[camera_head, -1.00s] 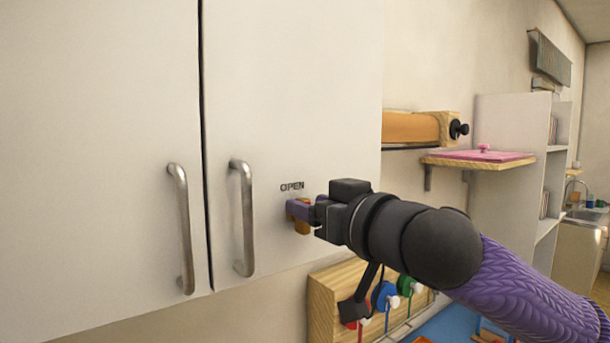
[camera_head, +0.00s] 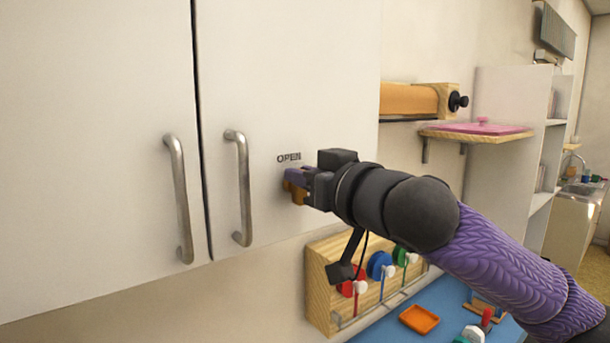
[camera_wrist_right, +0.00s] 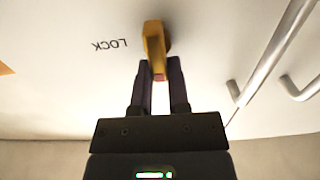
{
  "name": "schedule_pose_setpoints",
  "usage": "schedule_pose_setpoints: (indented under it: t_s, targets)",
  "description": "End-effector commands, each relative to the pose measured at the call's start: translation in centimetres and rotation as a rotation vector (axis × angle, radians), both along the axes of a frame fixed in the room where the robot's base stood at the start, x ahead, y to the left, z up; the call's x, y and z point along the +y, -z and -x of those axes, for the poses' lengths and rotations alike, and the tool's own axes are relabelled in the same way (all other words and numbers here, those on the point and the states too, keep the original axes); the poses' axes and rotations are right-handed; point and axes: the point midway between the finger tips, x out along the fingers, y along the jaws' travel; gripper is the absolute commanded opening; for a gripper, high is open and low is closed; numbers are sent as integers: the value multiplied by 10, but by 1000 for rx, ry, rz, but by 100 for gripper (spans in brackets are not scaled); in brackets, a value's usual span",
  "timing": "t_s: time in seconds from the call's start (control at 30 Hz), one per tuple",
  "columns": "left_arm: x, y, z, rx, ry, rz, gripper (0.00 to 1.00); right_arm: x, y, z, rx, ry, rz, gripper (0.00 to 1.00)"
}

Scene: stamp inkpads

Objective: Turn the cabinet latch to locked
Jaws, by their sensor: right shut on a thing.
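The cabinet latch is an orange-yellow handle (camera_wrist_right: 155,48) on the right cabinet door, seen from close by in the right wrist view. In the head view a bit of the latch (camera_head: 296,196) shows below my fingers, under the printed word OPEN (camera_head: 289,157). The printed word LOCK (camera_wrist_right: 109,45) shows upside down beside the latch in the right wrist view. My right gripper (camera_head: 297,180) is shut on the latch handle, its purple fingers (camera_wrist_right: 159,75) on either side of it. The fingers hide part of the latch. My left gripper is not in view.
Two metal door handles (camera_head: 181,200) (camera_head: 240,188) stand out left of the latch. Below right are a wooden rack (camera_head: 319,288) with coloured round pieces and a blue surface (camera_head: 450,297) with an orange tray (camera_head: 419,319). A small shelf (camera_head: 475,135) holds a pink item.

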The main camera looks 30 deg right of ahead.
Motion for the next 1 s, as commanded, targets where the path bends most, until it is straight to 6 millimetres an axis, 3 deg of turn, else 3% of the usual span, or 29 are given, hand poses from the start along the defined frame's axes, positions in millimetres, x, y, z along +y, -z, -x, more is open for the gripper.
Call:
schedule_pose_setpoints:
  t_s: [0.33,1.0]
  targets:
    - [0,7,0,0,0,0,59,-3,2,-1,14,0,-149,0]
    - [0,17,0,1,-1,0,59,-12,6,-1,64,-2,-776,0]
